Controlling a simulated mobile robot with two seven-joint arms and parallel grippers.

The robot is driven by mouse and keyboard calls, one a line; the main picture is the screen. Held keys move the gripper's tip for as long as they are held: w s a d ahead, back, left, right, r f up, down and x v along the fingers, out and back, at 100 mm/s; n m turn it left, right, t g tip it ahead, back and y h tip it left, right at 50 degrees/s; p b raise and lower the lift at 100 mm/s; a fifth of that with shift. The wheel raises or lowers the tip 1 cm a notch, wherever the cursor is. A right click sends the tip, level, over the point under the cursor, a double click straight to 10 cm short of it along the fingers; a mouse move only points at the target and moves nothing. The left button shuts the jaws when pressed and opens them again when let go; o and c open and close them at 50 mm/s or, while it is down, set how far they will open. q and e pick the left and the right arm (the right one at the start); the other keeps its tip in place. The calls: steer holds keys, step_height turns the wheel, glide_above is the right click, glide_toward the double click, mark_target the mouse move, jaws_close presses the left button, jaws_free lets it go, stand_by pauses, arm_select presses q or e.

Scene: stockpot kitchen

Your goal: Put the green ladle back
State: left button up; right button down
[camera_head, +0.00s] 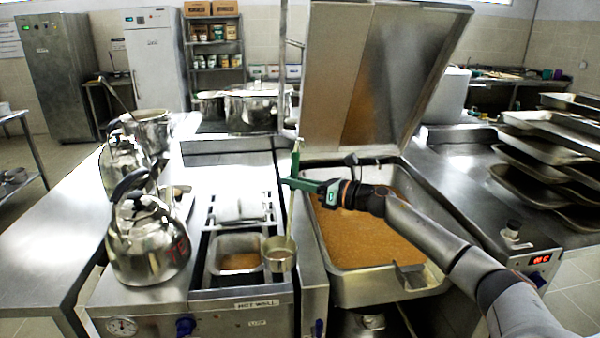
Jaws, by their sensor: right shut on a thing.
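The green ladle hangs upright, with its green handle (295,160) at the top and its steel bowl (279,254) at the bottom. My right gripper (291,182) comes in from the right and is shut on the ladle's handle. The bowl appears at the right edge of the small hot-well pan (238,240), which holds brown liquid. I cannot tell whether the bowl touches the pan or the counter. My left gripper is not in view.
A large open tilting pan (350,292) of brown food lies under my right arm, its raised lid (400,60) behind. Two steel kettles, the nearer one (148,240), stand left of the hot well. Stacked trays (535,185) stand at the right. Stockpots (252,110) stand behind.

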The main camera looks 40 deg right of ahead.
steer(key=s+a+f+m+h, duration=0.2)
steer(key=s+a+f+h, duration=0.1)
steer(key=s+a, duration=0.6)
steer(key=s+a+f+m+t+h, duration=0.1)
steer(key=s+a+f, duration=0.4)
steer(key=s+a, duration=0.5)
steer(key=a+m+h, duration=0.1)
steer(key=a+h, duration=0.1)
steer(key=a, duration=0.5)
steer(key=shift+f+m+h, duration=0.25)
steer(key=shift+m+h, duration=0.05)
steer(key=shift+d, duration=0.15)
